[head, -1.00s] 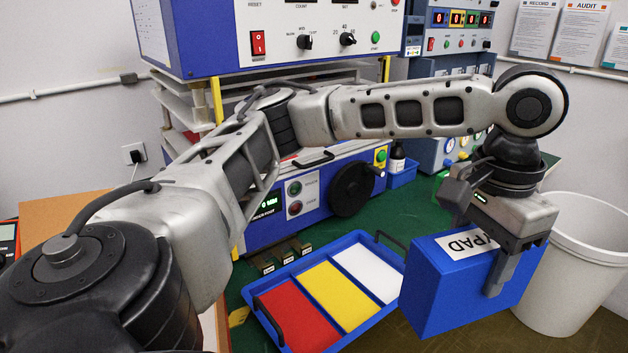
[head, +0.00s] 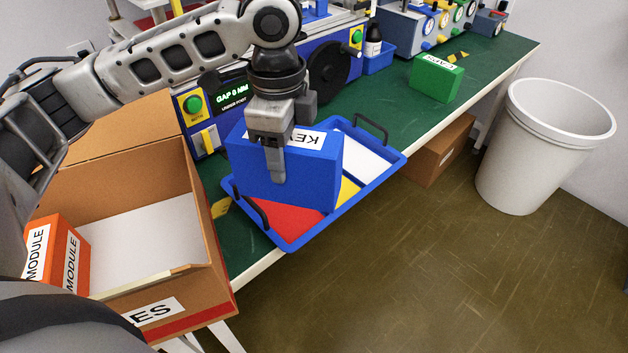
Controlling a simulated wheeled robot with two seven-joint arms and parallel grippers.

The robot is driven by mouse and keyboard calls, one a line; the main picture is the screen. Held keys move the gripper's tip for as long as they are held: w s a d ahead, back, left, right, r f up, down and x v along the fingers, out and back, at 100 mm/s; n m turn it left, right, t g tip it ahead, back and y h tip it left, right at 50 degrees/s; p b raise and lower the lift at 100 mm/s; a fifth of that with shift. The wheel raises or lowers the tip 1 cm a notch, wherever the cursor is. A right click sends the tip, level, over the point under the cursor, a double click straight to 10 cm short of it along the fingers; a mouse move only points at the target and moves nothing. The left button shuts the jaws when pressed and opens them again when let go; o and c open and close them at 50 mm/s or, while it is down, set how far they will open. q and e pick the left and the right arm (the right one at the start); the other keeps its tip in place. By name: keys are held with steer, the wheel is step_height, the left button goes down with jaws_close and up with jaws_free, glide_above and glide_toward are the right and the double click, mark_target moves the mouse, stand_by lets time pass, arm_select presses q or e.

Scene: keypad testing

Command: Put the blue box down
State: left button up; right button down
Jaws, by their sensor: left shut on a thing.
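The blue box (head: 300,175) has a white label, partly hidden, with black letters. My left gripper (head: 277,165) points down and is shut on the blue box near its top edge. The box is over the blue-rimmed tray (head: 374,183), which has red, yellow and white sections. It covers much of the red and yellow sections. I cannot tell whether its bottom touches the tray. My right gripper is not in view.
A cardboard box (head: 206,273) with orange modules (head: 76,263) stands at the left. A green box (head: 436,78) lies on the green bench (head: 389,108). A white bin (head: 540,150) and another carton (head: 440,152) are on the right. The machine stands behind the tray.

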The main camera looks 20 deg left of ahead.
arm_select(q)
steer(key=f+m, duration=0.1)
steer(key=m, duration=0.1)
steer(key=a+f+m, duration=0.1)
steer(key=f+m, duration=0.1)
steer(key=a+f+m+b, duration=0.1)
steer(key=m, duration=0.1)
steer(key=shift+s+f, duration=0.4)
steer(key=shift+w+a+f, duration=0.15)
steer(key=shift+a+f, duration=0.05)
steer(key=shift+a, duration=0.1)
steer(key=shift+w+a+f, duration=1.45)
steer(key=shift+w+f, duration=0.25)
steer(key=shift+f, duration=0.4)
steer(key=shift+w+a+f, duration=1.45)
steer(key=shift+w+f, duration=0.3)
steer(key=shift+f, duration=0.4)
steer(key=shift+w+a+f, duration=1.45)
steer(key=shift+w+f, duration=0.25)
steer(key=shift+f, duration=0.4)
steer(key=shift+f, duration=0.1)
steer(key=o, duration=0.7)
steer(key=shift+f, duration=0.1)
steer(key=o, duration=0.4)
